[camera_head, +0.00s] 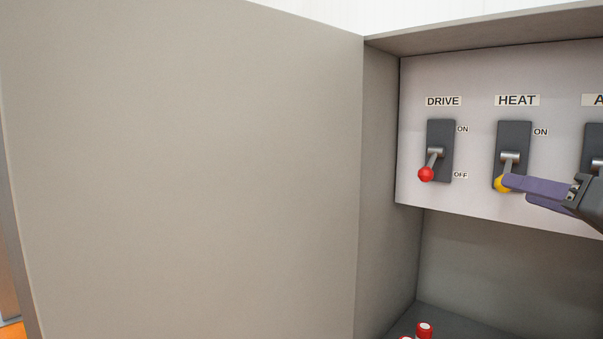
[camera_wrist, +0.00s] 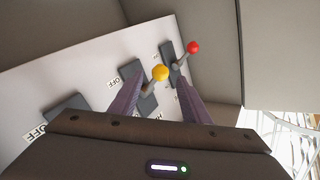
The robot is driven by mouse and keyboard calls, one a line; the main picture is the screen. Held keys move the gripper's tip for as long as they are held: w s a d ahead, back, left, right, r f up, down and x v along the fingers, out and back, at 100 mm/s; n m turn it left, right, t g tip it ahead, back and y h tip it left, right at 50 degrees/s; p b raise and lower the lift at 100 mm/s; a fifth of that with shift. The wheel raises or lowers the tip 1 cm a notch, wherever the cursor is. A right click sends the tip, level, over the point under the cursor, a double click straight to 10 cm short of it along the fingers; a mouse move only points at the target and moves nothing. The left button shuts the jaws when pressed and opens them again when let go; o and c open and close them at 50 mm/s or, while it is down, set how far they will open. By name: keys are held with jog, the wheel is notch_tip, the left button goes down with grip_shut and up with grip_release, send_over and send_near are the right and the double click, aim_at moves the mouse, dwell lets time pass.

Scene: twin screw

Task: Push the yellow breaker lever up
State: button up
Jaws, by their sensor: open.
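The yellow breaker lever (camera_head: 502,183) sits under the HEAT label, its ball knob at the lower end of its dark plate, pointing down. In the wrist view the yellow knob (camera_wrist: 160,73) lies between my two purple fingers, near their tips. My gripper (camera_head: 507,190) comes in from the right in the head view, its fingertips at the knob. The gripper is open, with a gap between the fingers in the wrist view. The head view hides part of the knob behind a finger; I cannot tell whether they touch.
A red lever (camera_head: 426,174) under DRIVE stands to the left, also down; it also shows in the wrist view (camera_wrist: 193,47). Another dark switch plate (camera_head: 593,147) is at the right edge. The cabinet's side wall (camera_head: 385,180) bounds the left. Red-topped items (camera_head: 425,330) stand below.

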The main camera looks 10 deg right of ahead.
jog(key=shift+w, duration=5.15)
grip_shut()
